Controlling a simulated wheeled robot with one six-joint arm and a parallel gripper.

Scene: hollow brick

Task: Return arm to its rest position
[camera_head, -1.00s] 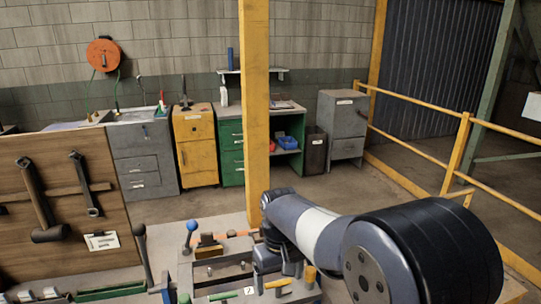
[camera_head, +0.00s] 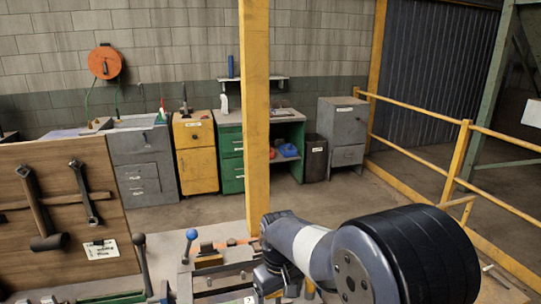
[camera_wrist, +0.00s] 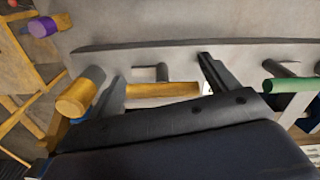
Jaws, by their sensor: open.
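My arm comes in from the lower right of the head view and reaches over the workbench (camera_head: 165,262). My gripper (camera_wrist: 160,78) shows in the wrist view with its two dark fingers spread wide apart and nothing held between them. A yellow cylindrical handle (camera_wrist: 150,90) lies beyond the space between the fingers. Another yellow handle (camera_wrist: 78,98) is by the left finger, and a green handle (camera_wrist: 287,85) is to the right. In the head view the fingertips are hidden low behind the arm.
A yellow post (camera_head: 256,120) rises just behind the arm. A wooden tool board (camera_head: 62,205) stands at left. A lever with a blue knob (camera_head: 191,234) stands on the bench. A yellow railing (camera_head: 458,160) runs along the right. Cabinets line the back wall, with open floor before them.

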